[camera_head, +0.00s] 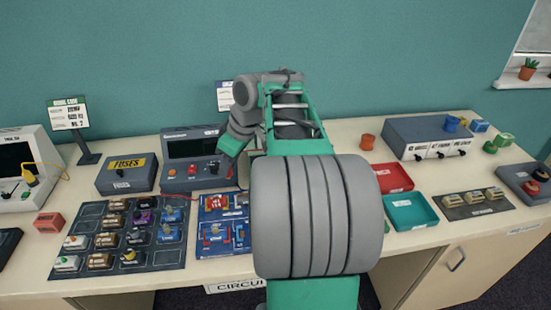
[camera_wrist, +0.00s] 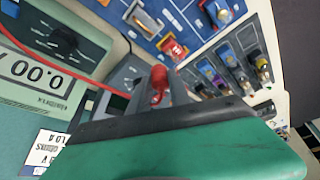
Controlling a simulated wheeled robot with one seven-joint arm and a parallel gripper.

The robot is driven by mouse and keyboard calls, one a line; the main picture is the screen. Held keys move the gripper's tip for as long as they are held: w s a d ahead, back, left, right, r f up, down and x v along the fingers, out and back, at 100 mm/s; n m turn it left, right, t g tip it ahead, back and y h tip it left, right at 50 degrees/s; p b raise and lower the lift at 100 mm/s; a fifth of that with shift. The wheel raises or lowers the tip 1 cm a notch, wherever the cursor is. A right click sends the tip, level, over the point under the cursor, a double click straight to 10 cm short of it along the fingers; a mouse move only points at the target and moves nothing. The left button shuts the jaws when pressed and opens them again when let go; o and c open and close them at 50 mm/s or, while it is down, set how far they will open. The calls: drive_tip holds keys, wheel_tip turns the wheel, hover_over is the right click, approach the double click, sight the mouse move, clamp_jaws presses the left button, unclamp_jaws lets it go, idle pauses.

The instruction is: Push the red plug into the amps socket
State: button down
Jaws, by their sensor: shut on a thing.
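The red plug (camera_wrist: 158,82) is held between the grey fingertips of my gripper (camera_wrist: 157,95) in the wrist view. A red lead (camera_wrist: 60,75) curves across that view toward it. The dark grey meter (camera_head: 195,150) stands at the back of the table in the head view. My gripper in the head view (camera_head: 226,164) is at the meter's right front, partly hidden by my arm. I cannot make out the amps socket, and no contact between plug and meter is visible.
A fuses box (camera_head: 127,173) stands left of the meter. A blue circuit board (camera_head: 222,242) lies in front, and a dark parts tray (camera_head: 90,210) sits left of it. Red (camera_head: 392,177) and green (camera_head: 410,211) trays lie to the right. My arm covers the table's middle.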

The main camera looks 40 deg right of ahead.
drive_tip(key=s+d+n, duration=0.2)
drive_tip(key=s+d, duration=0.6)
drive_tip(key=d, duration=0.2)
drive_tip(key=shift+y, duration=0.4)
wheel_tip(320, 180, down, 7)
drive_tip(key=b, duration=0.7)
drive_tip(key=shift+w+r, duration=0.1)
drive_tip(key=shift+w, duration=0.05)
drive_tip(key=shift+r+p, duration=0.1)
drive_tip(key=shift+p, duration=0.2)
drive_tip(key=shift+f+b, duration=0.8)
drive_tip(key=shift+f, duration=0.15)
idle(0.8)
drive_tip(key=c, duration=1.1)
unclamp_jaws()
drive_tip(key=o, duration=0.4)
drive_tip(key=shift+o, duration=0.2)
